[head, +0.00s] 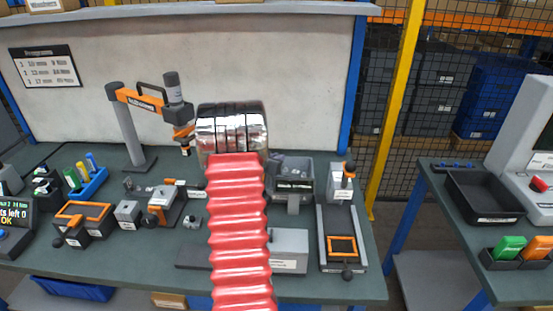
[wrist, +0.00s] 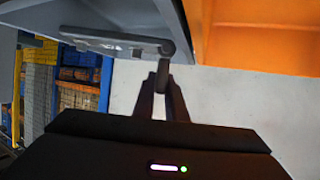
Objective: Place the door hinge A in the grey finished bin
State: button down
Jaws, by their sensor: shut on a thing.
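In the wrist view my gripper (wrist: 163,98) is shut on a grey metal hinge (wrist: 110,42), which I take as door hinge A. The fingers pinch its upright barrel; its flat leaf with holes sticks out to the left. In the head view my own red and chrome arm hides my gripper and the hinge. A grey open bin (head: 293,187) with dark contents stands on the bench just right of my arm. A dark tray (head: 488,197) sits on the right table. Labels are too small to read, so I cannot tell which is the finished bin.
The green bench (head: 350,288) carries several fixtures, an orange-and-grey stand (head: 132,125) and a blue bin (head: 85,183). A yellow post (head: 397,110) and mesh fence stand behind. A gap separates the bench from the right table (head: 450,235). A large orange surface (wrist: 260,30) is close in the wrist view.

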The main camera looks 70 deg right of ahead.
jog(key=shift+f, duration=0.2)
jog(key=c, duration=1.8)
grip_release()
jog(key=shift+f, duration=0.1)
jog(key=shift+a+r, duration=0.1)
jog(key=shift+r, duration=0.65)
jog(key=v, duration=1.1)
jog(key=shift+a, duration=0.35)
